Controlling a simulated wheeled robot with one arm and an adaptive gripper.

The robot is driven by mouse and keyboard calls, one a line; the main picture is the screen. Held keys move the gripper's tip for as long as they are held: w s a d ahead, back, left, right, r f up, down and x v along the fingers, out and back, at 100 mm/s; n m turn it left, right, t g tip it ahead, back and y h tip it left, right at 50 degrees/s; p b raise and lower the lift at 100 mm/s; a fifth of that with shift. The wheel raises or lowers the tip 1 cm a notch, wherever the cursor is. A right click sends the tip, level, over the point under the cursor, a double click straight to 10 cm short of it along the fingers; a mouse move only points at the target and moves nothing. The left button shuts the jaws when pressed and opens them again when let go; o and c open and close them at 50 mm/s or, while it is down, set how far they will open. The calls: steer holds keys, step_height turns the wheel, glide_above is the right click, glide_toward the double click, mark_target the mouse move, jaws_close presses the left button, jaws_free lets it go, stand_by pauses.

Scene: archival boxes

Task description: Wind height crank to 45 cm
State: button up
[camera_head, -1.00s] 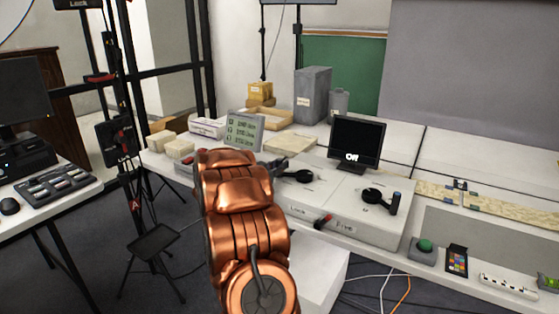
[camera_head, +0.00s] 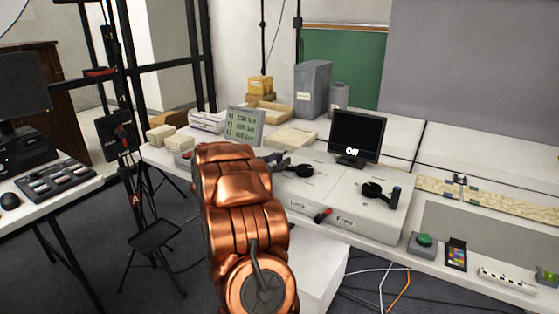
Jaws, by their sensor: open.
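A wide white box (camera_head: 360,224) on the bench carries two black cranks. The right crank (camera_head: 374,190) has an upright handle (camera_head: 395,197) at its right. The left crank (camera_head: 302,170) is partly hidden by my copper arm. I cannot read which crank is for height. A red-tipped lever (camera_head: 322,215) sits on the front face, beside the words Lock and Free. A black screen (camera_head: 358,135) behind the cranks reads "Off". My gripper (camera_head: 275,158) is mostly hidden behind my arm; only dark parts show beside the left crank, and I cannot tell whether they touch it.
A grey sign (camera_head: 243,124) with small text stands behind my arm. Grey upright boxes (camera_head: 313,90) and pale boxes stand at the back. A green button (camera_head: 424,240) and a power strip (camera_head: 506,280) lie at the right. A tripod stand (camera_head: 130,150) is at left.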

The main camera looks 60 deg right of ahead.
steer(key=a, duration=1.1)
steer(key=shift+w+a, duration=0.15)
steer(key=shift+w, duration=0.2)
